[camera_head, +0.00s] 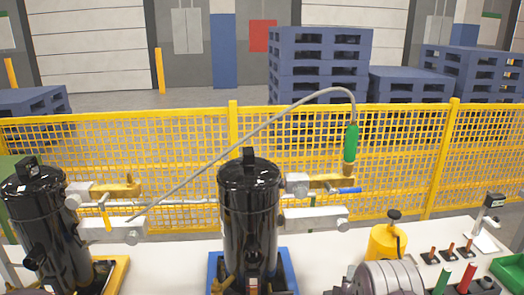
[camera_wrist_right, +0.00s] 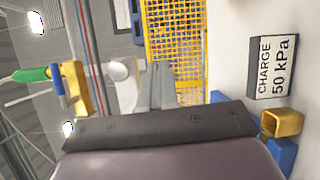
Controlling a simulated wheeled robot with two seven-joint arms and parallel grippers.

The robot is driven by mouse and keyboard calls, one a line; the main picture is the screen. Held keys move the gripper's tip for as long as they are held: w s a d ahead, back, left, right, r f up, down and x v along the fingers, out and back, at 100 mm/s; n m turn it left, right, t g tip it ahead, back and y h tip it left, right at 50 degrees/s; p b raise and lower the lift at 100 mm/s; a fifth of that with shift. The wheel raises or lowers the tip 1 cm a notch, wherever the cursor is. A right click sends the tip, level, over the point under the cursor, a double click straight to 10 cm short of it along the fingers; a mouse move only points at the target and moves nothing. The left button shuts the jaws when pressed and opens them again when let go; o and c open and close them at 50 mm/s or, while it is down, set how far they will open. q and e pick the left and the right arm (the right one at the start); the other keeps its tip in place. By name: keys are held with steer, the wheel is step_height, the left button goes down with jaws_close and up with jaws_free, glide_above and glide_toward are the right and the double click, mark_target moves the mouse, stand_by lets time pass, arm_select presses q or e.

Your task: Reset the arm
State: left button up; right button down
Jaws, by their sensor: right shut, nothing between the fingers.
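My right gripper (camera_wrist_right: 160,88) shows in the wrist view as two grey fingers side by side, shut and empty. Behind them is yellow mesh fence. A dark bar crosses the view at their base. The grey ribbed part (camera_head: 390,279) at the bottom of the head view looks like part of my right arm; its fingers are not clear there. A green-handled hose end (camera_head: 350,143) stands over a brass valve with a blue lever (camera_head: 350,190), beside the middle black compressor (camera_head: 250,215). My left gripper is not in view.
Another black compressor (camera_head: 42,225) stands at left. A yellow canister (camera_head: 386,242), red and green handles and a green tray (camera_head: 510,272) are at right. A "CHARGE 50 kPa" sign (camera_wrist_right: 273,68) shows in the wrist view. A yellow fence (camera_head: 400,150) runs behind.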

step_height(320, 180, down, 6)
steer(key=s+a+r+m+g+y, duration=0.1)
steer(key=s+a+m+g+y, duration=0.1)
steer(key=a+m+g+y, duration=0.15)
steer(key=s+a+m+g+y+p, duration=0.1)
steer(key=s+a+m+g, duration=0.1)
steer(key=s+m+g, duration=0.3)
steer(key=s+a+m+g+y+p, duration=0.2)
steer(key=s+a+m+g, duration=0.1)
steer(key=s, duration=0.5)
steer(key=s+a+r+m+g+p, duration=0.2)
steer(key=s+r+m+g, duration=0.1)
steer(key=s+r, duration=0.9)
steer(key=shift+s+r+p, duration=0.15)
steer(key=shift+r+p, duration=0.15)
steer(key=shift+r, duration=0.05)
